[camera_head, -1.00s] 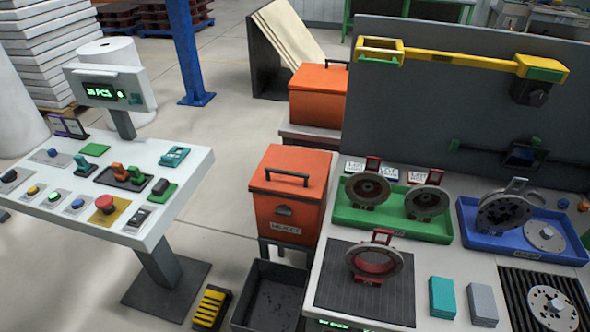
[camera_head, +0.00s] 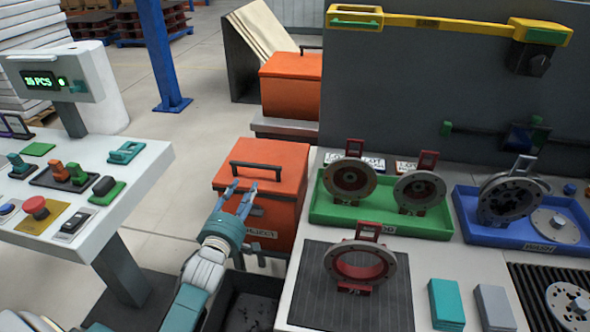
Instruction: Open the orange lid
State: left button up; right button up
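The orange lid (camera_head: 285,157) lies shut on the near orange bin (camera_head: 288,212), which carries a partly covered label. Its black bar handle (camera_head: 257,166) stands up along the lid. My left gripper (camera_head: 243,185) comes in from the bottom, in front of the bin, with its blue-grey fingers apart and nothing between them. Its fingertips point up near the lid's front edge, just below the handle in the picture. I cannot tell whether they touch the lid. The gripper covers part of the bin's front. My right gripper is not in view.
A second orange box (camera_head: 291,85) with a black handle stands behind. A control console (camera_head: 90,200) is at the left. The workbench (camera_head: 300,270) with a green tray (camera_head: 400,222) and a blue tray (camera_head: 470,236) borders the bin at the right. A dark open crate (camera_head: 245,300) sits below.

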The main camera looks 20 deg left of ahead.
aim_at(255, 166)
pick_arm(q)
jog(key=x, duration=0.3)
jog(key=r+x, duration=0.1)
jog(key=x, duration=0.7)
jog(key=shift+r+p, duration=0.3)
jog(key=shift+r, duration=0.1)
jog(key=shift+d, duration=0.1)
grip_shut()
